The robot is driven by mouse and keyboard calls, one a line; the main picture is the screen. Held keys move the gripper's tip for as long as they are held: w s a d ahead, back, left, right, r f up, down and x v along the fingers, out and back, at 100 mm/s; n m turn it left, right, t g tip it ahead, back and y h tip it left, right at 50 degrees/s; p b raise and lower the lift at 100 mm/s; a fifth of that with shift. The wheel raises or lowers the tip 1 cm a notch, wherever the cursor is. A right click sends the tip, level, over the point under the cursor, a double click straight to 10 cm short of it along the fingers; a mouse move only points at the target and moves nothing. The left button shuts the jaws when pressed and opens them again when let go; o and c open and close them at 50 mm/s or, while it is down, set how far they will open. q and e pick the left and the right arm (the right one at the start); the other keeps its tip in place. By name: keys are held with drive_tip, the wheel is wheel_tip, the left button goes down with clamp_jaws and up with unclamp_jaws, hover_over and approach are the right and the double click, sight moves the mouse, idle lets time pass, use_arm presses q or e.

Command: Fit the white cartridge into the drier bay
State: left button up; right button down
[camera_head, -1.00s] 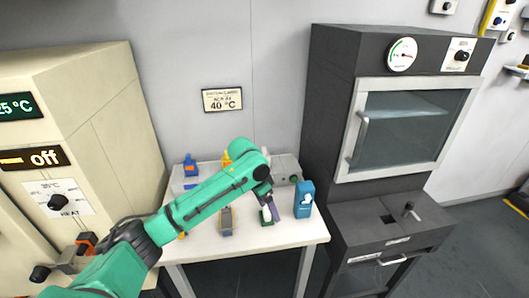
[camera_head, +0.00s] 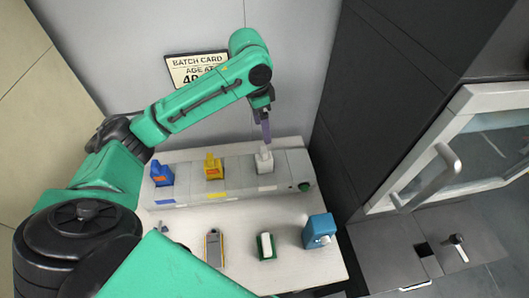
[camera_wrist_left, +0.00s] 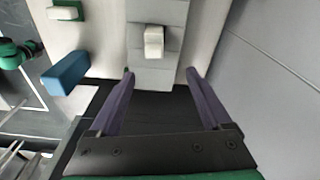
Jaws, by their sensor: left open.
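The white cartridge (camera_head: 264,158) stands upright at the right bay of the long grey drier unit (camera_head: 240,181), behind a white strip on its front. I cannot tell if it is fully down. My left gripper (camera_head: 266,138) is open and empty just above it, pointing down. In the left wrist view the white cartridge (camera_wrist_left: 153,41) lies beyond the two purple fingertips (camera_wrist_left: 159,76), roughly between their lines, apart from both. The right gripper is not in view.
A blue cartridge (camera_head: 163,177) and a yellow one (camera_head: 213,167) stand in the unit's other bays. In front are a grey-yellow tool (camera_head: 214,247), a green holder with white inside (camera_head: 266,246) and a blue box (camera_head: 318,231). A dark oven cabinet (camera_head: 385,80) stands close on the right.

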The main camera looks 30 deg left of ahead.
sight(265, 156)
use_arm(q)
drive_tip(key=f, duration=0.2)
drive_tip(key=d+f+p, duration=0.1)
drive_tip(key=s+f, duration=0.1)
drive_tip(key=f, duration=0.1)
drive_tip(key=shift+d+f, duration=0.15)
drive_tip(key=shift+f, duration=0.15)
drive_tip(key=f, duration=0.2)
drive_tip(key=f+p, duration=0.1)
drive_tip(key=f, duration=0.1)
drive_tip(key=f+p, duration=0.1)
drive_tip(key=f, duration=0.1)
drive_tip(key=shift+w+f, duration=0.3)
drive_tip(key=shift+f, duration=0.2)
drive_tip(key=shift+c, duration=1.2)
drive_tip(key=c, duration=1)
clamp_jaws()
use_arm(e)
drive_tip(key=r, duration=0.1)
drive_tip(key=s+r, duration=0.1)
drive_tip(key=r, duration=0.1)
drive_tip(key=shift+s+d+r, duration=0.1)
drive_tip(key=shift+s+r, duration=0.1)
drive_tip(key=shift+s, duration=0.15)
use_arm(q)
drive_tip(key=shift+w, duration=0.1)
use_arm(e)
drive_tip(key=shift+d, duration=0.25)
